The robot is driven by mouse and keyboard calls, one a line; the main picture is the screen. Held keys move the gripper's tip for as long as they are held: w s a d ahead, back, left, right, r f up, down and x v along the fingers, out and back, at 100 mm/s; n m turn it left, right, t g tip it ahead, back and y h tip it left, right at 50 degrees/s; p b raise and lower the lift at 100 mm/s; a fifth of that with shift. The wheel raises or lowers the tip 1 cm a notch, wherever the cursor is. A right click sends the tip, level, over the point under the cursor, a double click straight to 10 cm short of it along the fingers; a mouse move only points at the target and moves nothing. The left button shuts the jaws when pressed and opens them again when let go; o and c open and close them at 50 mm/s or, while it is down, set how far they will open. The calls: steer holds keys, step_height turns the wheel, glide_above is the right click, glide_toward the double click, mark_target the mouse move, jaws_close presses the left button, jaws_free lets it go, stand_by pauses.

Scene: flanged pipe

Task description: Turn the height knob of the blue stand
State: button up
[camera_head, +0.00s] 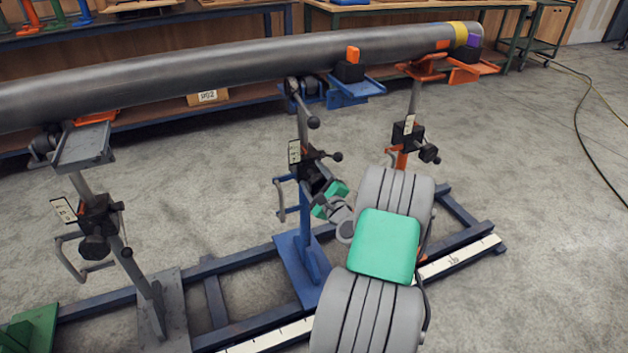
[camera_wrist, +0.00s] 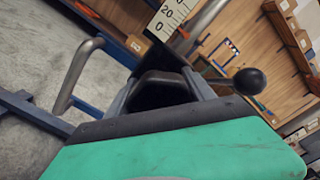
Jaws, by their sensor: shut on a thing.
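The blue stand (camera_head: 307,265) stands in the middle of the head view, its foot on the floor rail and its upper post reaching up under the pipe. A dark clamp block with a small white scale (camera_head: 294,152) sits midway up it. My gripper (camera_head: 330,196) is at this block and is shut on the dark height knob (camera_wrist: 165,90), which shows just beyond my green gripper body in the wrist view. The fingers largely hide the knob in the head view. A lever with a black ball end (camera_wrist: 249,81) sticks out to the right of the knob in the wrist view.
A long grey pipe (camera_head: 190,72) lies across the stands above my gripper. A grey stand (camera_head: 165,310) is to the left and an orange stand (camera_head: 404,135) to the right. A bent grey handle (camera_wrist: 75,75) is close beside the knob. Workbenches line the back.

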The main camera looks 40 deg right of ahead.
steer(key=n+b, duration=0.1)
steer(key=n, duration=0.2)
steer(key=shift+f+n+b, duration=0.2)
steer(key=shift+n+b, duration=0.2)
steer(key=n+b, duration=0.2)
steer(key=n, duration=0.1)
steer(key=shift+f, duration=0.1)
steer(key=n+b, duration=0.2)
steer(key=n, duration=0.2)
steer(key=shift+b, duration=0.35)
steer(key=shift+n+b, duration=0.9)
steer(key=shift+n, duration=0.3)
steer(key=shift+n, duration=0.3)
steer(key=o, duration=1.4)
steer(key=shift+c, duration=0.2)
